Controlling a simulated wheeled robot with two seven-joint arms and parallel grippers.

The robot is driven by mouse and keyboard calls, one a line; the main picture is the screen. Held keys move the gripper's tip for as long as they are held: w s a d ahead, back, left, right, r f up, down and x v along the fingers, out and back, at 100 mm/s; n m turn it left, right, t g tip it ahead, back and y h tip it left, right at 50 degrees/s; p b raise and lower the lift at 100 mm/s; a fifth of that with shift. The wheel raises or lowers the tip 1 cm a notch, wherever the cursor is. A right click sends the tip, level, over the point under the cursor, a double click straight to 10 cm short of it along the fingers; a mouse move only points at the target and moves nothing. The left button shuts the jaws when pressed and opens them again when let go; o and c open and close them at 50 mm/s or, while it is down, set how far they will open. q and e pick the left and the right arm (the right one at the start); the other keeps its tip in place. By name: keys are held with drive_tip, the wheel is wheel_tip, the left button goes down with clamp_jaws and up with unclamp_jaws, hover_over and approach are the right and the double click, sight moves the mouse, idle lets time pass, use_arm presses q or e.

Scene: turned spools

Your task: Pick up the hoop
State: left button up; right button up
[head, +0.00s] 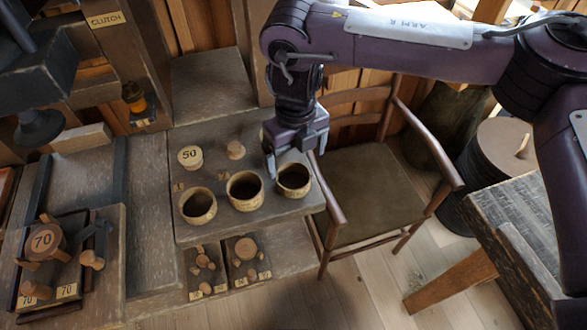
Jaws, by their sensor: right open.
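I cannot pick out a hoop for certain. Three round wooden, cup-like pieces with dark middles stand in a row on the grey-brown board: a left one (198,206), a middle one (245,190) and a right one (293,180). Whether any is an open ring or a closed cup, I cannot tell. My right gripper (291,158) is open, pointing down just above and behind the right round piece, with nothing seen between its fingers. Its fingers hide part of the board and a small pale piece behind. My left gripper does not show.
Behind the row sit a disc marked 50 (190,157) and a small knobbed piece (235,150). A wooden chair (375,188) stands right of the board, and a dark table (510,205) farther right.

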sight(294, 185)
drive_tip(key=shift+s+a+f+p, duration=0.1)
drive_tip(key=shift+s+f+p, duration=0.3)
drive_tip(key=shift+f, duration=0.2)
drive_tip(key=shift+s+a+f+p, duration=0.1)
drive_tip(key=shift+s+f+p, duration=0.25)
drive_tip(key=shift+f, duration=0.25)
drive_tip(key=f, duration=0.1)
drive_tip(key=f+p, duration=0.1)
drive_tip(key=f, duration=0.1)
drive_tip(key=shift+w+f, duration=0.3)
drive_tip(key=shift+w, duration=0.1)
drive_tip(key=shift+f, duration=0.15)
drive_tip(key=shift+s, duration=0.1)
drive_tip(key=c, duration=1)
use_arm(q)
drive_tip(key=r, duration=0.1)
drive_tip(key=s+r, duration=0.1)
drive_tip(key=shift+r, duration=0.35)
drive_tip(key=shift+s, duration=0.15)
